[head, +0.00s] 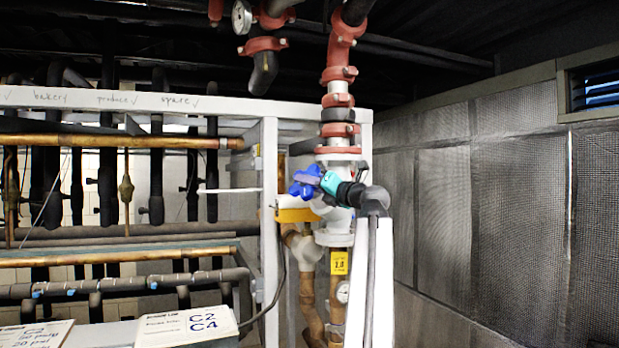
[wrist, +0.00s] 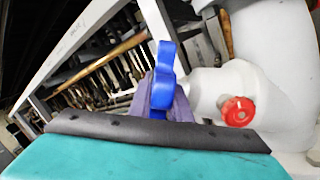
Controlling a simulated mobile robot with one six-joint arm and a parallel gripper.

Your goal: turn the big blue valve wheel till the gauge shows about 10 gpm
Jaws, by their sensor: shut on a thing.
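The big blue valve wheel (head: 304,182) is on the white valve body of the vertical pipe, right of the rack frame. In the wrist view the blue wheel (wrist: 165,62) stands nearly edge-on, with its rim between my fingers. My gripper (head: 318,180) reaches it from the right and is shut on it; in the wrist view its purple-grey fingers (wrist: 155,98) flank the rim. My gripper covers part of the wheel. A small round gauge (head: 343,292) is low on the pipe, partly hidden by my arm; its reading is too small to tell.
A red knob (wrist: 237,111) is on the white pipe close right of the wheel. A yellow tag (head: 339,263) is below the valve. The white rack frame (head: 269,230) stands close left. A mesh wall (head: 470,200) is at right.

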